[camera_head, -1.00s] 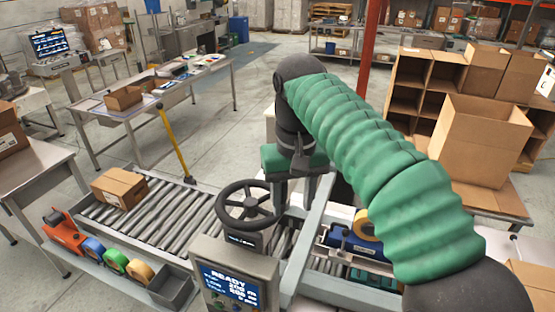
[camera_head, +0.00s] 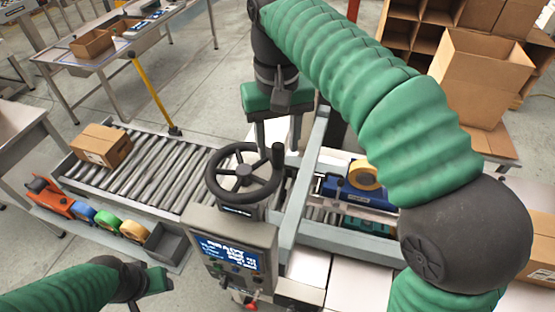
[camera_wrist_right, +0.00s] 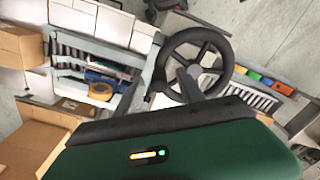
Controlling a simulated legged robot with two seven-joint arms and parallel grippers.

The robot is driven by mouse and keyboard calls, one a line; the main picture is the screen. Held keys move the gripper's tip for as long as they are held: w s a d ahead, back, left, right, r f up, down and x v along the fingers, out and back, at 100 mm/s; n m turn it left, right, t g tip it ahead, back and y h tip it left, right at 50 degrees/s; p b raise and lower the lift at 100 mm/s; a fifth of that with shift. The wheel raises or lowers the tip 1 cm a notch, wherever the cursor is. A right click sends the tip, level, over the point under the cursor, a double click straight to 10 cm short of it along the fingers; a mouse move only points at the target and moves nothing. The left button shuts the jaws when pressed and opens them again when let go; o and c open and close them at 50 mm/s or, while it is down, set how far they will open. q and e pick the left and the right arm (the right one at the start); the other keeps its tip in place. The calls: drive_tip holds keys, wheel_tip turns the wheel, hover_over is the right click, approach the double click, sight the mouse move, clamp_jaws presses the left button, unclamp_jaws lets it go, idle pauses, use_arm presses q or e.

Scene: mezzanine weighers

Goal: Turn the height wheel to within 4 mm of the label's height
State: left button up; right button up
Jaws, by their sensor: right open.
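The black height wheel (camera_head: 243,175), with an upright handle (camera_head: 278,157) on its right rim, sits on a grey console. The console's blue screen (camera_head: 230,254) has white text too small to read surely. My right gripper (camera_head: 278,145) is open, its two fingers pointing down beyond the wheel; contact cannot be told. In the right wrist view the wheel (camera_wrist_right: 197,65) shows between and beyond the spread fingers (camera_wrist_right: 199,75). A carton (camera_head: 101,145) with a small pale label (camera_head: 94,157) lies on the rollers at left. My left gripper (camera_head: 150,287) is low left, its fingers unclear.
A roller conveyor (camera_head: 160,165) runs under a grey frame (camera_head: 305,185). Tape rolls and a grey bin (camera_head: 168,243) line its near side. A blue tape unit (camera_head: 352,193) sits right of the frame. Open cartons (camera_head: 478,80) and a yellow pole (camera_head: 155,95) stand beyond.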

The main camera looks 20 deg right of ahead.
sight(278, 154)
drive_tip(key=w+f, duration=0.1)
drive_tip(key=f, duration=0.2)
drive_tip(key=w+f, duration=0.1)
drive_tip(key=f, duration=0.1)
drive_tip(key=shift+w+d, duration=0.35)
drive_tip(key=shift+s+r, duration=0.1)
drive_tip(key=shift+s, duration=0.6)
drive_tip(key=shift+s+a+r, duration=0.1)
drive_tip(key=shift+s, duration=0.35)
drive_tip(key=shift+c, duration=0.6)
drive_tip(key=shift+w+a, duration=0.2)
drive_tip(key=shift+w, duration=0.1)
drive_tip(key=c, duration=0.5)
drive_tip(key=shift+w+d+f, duration=0.2)
drive_tip(key=shift+w, duration=0.1)
clamp_jaws()
use_arm(q)
drive_tip(key=shift+w+d+f, duration=0.1)
drive_tip(key=shift+w+d, duration=0.1)
drive_tip(key=shift+w, duration=0.45)
use_arm(e)
drive_tip(key=shift+s, duration=0.1)
drive_tip(key=shift+r, duration=0.1)
